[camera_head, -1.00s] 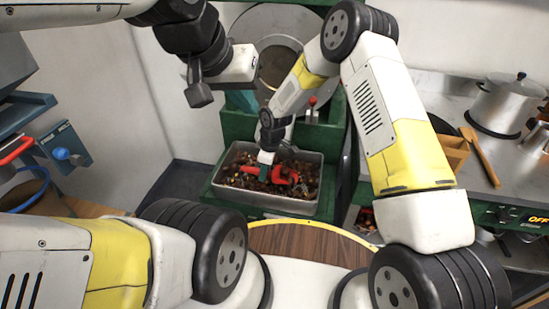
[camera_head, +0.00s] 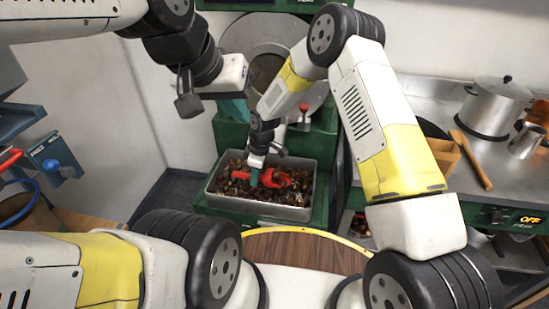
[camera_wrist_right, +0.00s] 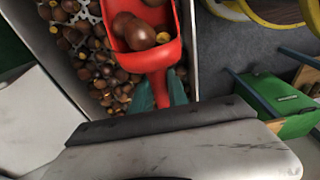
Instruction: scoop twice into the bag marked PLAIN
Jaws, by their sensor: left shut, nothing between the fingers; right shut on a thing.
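My right gripper (camera_head: 255,172) is shut on the red scoop (camera_head: 272,179) over the metal tray of chestnuts (camera_head: 309,207). In the right wrist view, the scoop's red handle (camera_wrist_right: 158,88) sits between the teal fingers, and a few brown chestnuts (camera_wrist_right: 139,34) lie in its bowl. More loose chestnuts (camera_wrist_right: 97,78) lie below and left of it. My left gripper (camera_head: 235,108) is shut and empty, higher up, behind the tray and in front of the round machine. No PLAIN marking is readable in either view.
A brown open container with a blue ring (camera_head: 18,212) stands at the far left, below a blue box with a knob (camera_head: 55,163). A steel pot (camera_head: 495,106) and wooden utensil (camera_head: 472,160) are on the right counter. A round wooden surface (camera_head: 300,250) lies before the tray.

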